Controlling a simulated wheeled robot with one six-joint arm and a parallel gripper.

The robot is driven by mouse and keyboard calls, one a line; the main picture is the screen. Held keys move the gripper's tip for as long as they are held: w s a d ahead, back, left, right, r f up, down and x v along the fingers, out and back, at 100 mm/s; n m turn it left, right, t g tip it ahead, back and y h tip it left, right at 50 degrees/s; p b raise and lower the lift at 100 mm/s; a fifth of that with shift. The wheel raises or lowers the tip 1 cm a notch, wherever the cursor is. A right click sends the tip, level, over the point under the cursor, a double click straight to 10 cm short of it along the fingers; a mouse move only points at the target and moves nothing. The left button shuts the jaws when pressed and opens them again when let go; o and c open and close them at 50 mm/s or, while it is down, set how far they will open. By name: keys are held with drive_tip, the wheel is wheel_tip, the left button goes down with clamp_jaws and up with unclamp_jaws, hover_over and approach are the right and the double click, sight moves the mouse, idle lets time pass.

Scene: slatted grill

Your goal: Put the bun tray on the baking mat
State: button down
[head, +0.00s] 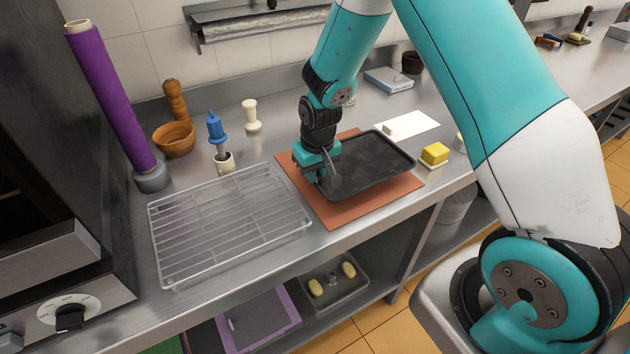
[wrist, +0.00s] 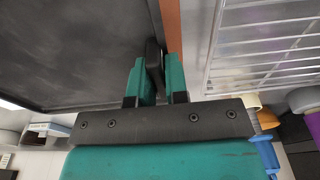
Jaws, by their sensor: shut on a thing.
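The bun tray, a dark shallow rectangular tray (head: 375,163), is over the baking mat, tilted slightly in the picture relative to it. The baking mat is a flat orange-brown sheet (head: 350,213) on the steel counter, showing along the tray's front and left. The tray's far right corner reaches about the mat's right edge. I cannot tell whether the tray touches the mat. My gripper (head: 327,181) is shut on the tray's left rim. In the wrist view, the gripper (wrist: 155,72) pinches the rim, with the tray (wrist: 70,50) to the left and a strip of mat (wrist: 172,28) beyond.
A wire rack (head: 230,225) lies left of the mat. A yellow block (head: 434,153) sits close by the tray's right side, and a white board (head: 410,126) lies behind. A blue-handled tool (head: 217,133) and a wooden bowl (head: 174,139) stand at the back left.

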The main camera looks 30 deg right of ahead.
sight(315, 195)
drive_tip(key=shift+f+p, duration=0.4)
drive_tip(key=shift+f, duration=1.8)
drive_tip(key=shift+f, duration=0.25)
drive_tip(key=c, duration=1.1)
unclamp_jaws()
drive_tip(key=shift+r, duration=0.1)
drive_tip(key=shift+r, duration=0.1)
